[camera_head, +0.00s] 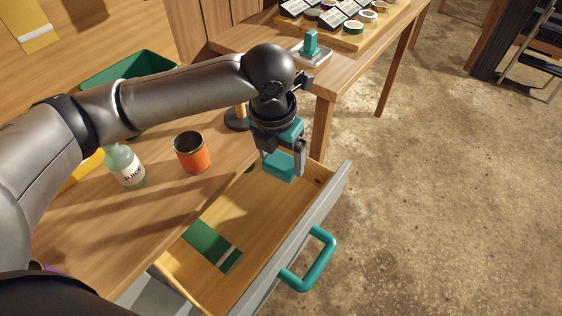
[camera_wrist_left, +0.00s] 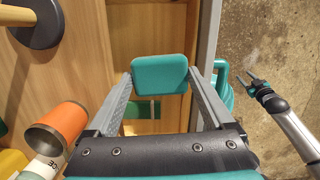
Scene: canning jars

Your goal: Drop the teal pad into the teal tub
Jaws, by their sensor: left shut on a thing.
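The teal pad (camera_head: 279,166) is a small block with rounded corners. My left gripper (camera_head: 283,163) is shut on it and holds it over the open drawer. The pad also shows in the left wrist view (camera_wrist_left: 159,73), between the two fingertips. A green tub (camera_head: 130,66), the only tub I see, stands at the back of the bench, partly hidden behind my left arm. The pad is well to the right of the tub. My right gripper (camera_wrist_left: 254,81) shows small in the left wrist view, its fingers apart and empty.
The open drawer (camera_head: 262,210) holds a green-and-white packet (camera_head: 212,246). An orange cup (camera_head: 192,153) and a juice bottle (camera_head: 124,166) stand on the bench left of my gripper. A dark round-based stand (camera_head: 236,121) is behind. Another table holds a teal-handled item (camera_head: 311,45).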

